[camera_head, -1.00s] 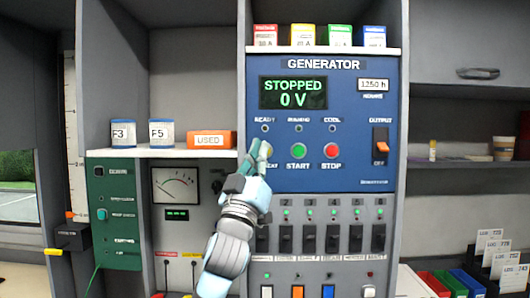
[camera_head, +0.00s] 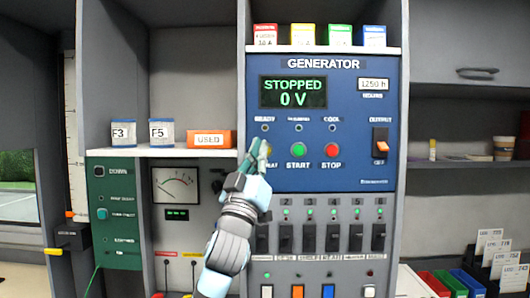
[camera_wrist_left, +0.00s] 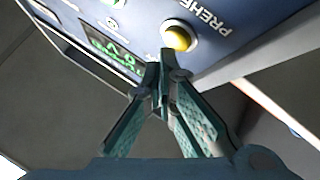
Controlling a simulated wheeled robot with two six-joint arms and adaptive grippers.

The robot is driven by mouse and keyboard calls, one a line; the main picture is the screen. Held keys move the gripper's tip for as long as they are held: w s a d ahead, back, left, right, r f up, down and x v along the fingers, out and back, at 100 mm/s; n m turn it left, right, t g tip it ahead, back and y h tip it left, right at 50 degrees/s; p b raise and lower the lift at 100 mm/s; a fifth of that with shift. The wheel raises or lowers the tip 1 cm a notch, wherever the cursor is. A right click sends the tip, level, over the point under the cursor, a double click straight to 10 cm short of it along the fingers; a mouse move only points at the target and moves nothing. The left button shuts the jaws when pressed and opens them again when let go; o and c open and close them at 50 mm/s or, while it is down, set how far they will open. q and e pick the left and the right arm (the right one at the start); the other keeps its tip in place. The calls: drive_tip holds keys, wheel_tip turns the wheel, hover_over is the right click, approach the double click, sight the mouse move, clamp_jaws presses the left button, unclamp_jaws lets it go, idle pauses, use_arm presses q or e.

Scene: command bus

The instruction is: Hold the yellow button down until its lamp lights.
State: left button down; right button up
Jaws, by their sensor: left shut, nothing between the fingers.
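The yellow button (camera_wrist_left: 178,38) sits in a pale ring on the blue generator panel (camera_head: 340,170), beside a label starting "PREHE". In the head view my left gripper (camera_head: 256,148) covers most of it, with a little yellow showing. In the left wrist view the closed fingertips of the left gripper (camera_wrist_left: 162,62) are at the button's lower edge, with nothing between them. I cannot tell whether they touch it or whether it is pressed. The small lamp (camera_head: 265,128) above the button, labelled READY, looks dark. My right gripper is not in view.
The green START button (camera_head: 299,150) and red STOP button (camera_head: 332,150) are close to the right. The display (camera_head: 293,92) reads STOPPED, 0 V. A row of black switches (camera_head: 332,238) lies below. A shelf with an orange USED box (camera_head: 211,140) is at left.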

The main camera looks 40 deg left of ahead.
use_arm(q)
drive_tip(key=shift+w+a, duration=0.35)
drive_tip(key=shift+w, duration=0.1)
idle(0.8)
idle(4.9)
drive_tip(key=shift+s+d+b, duration=0.3)
drive_tip(key=shift+s+d, duration=0.15)
drive_tip(key=shift+s, duration=0.15)
drive_tip(key=shift+s+d, duration=0.8)
drive_tip(key=shift+s, duration=0.2)
drive_tip(key=shift+s+d, duration=0.75)
drive_tip(key=shift+s, duration=0.25)
